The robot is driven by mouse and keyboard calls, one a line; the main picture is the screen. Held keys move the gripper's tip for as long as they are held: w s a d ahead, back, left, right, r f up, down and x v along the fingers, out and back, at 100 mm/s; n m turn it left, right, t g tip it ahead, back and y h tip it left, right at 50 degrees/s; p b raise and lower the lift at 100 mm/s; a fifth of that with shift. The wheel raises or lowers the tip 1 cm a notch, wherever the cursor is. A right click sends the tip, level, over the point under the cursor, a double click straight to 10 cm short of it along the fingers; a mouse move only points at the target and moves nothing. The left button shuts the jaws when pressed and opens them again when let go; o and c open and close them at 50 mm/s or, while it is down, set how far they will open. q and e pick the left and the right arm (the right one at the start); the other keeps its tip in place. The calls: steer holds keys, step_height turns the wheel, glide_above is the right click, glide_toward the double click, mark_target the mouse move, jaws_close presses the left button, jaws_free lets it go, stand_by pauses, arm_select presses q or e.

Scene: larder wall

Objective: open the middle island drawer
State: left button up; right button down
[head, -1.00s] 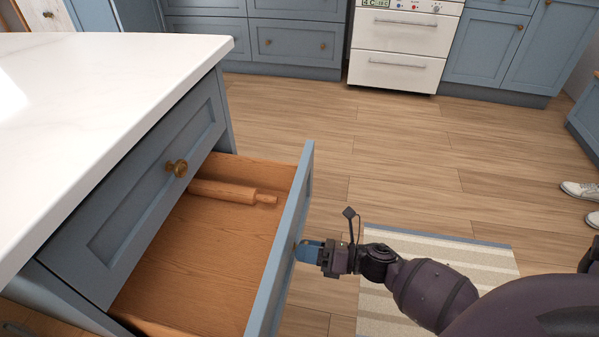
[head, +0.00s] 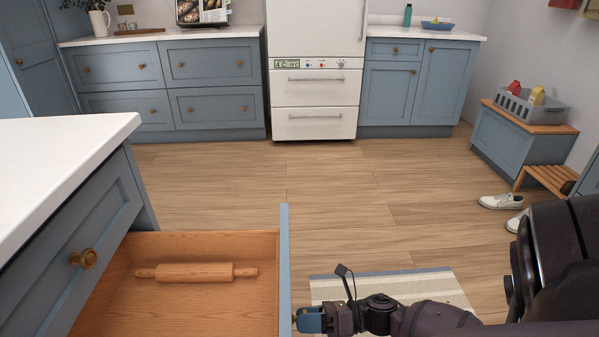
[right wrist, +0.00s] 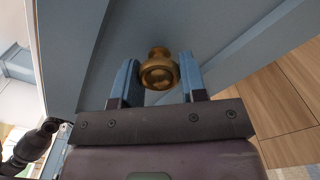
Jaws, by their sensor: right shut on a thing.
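The middle island drawer (head: 284,262) stands pulled out from the island, its blue front edge-on in the head view. A wooden rolling pin (head: 196,272) lies on the drawer's bottom. My right gripper (head: 300,319) is at the outer side of the drawer front. In the right wrist view its blue fingers (right wrist: 157,80) are shut on the round brass knob (right wrist: 159,72) of the drawer front. The knob is hidden in the head view. The drawer above, with its brass knob (head: 84,259), is closed. My left gripper is not in view.
The island's white worktop (head: 60,165) is at the left. A striped rug (head: 400,290) lies on the wood floor at the right, with white shoes (head: 500,202) beyond it. The floor between is clear.

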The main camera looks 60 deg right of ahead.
steer(key=shift+d, duration=0.1)
steer(key=c, duration=0.7)
jaws_free()
steer(key=shift+o, duration=0.2)
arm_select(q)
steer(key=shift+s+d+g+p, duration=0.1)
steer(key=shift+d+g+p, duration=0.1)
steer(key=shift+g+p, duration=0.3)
arm_select(e)
steer(key=v, duration=1)
steer(key=shift+s+d, duration=0.25)
steer(key=shift+s, duration=0.05)
